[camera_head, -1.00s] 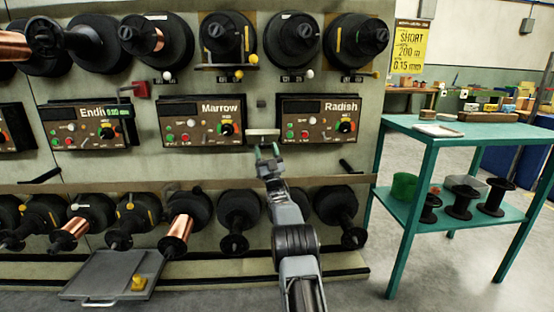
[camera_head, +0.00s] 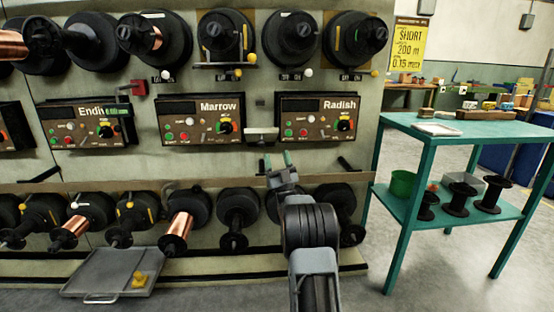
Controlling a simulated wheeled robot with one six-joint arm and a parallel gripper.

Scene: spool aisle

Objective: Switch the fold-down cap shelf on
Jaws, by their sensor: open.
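A small pale grey flap (camera_head: 262,134), which looks like the fold-down cap shelf, is mounted on the panel between the Marrow unit (camera_head: 200,120) and the Radish unit (camera_head: 318,118). I cannot tell for certain whether it is folded up or down. My gripper (camera_head: 276,161) is just below the flap and slightly right of it in the picture, with its two greenish fingertips spread apart and nothing between them. A gap shows between the fingertips and the flap.
Black spool holders (camera_head: 238,215) stick out below and above the units. A grey tray (camera_head: 112,272) with a yellow piece lies low at the left. A green table (camera_head: 470,130) with spools on its lower shelf stands at the right. Grey floor is clear between.

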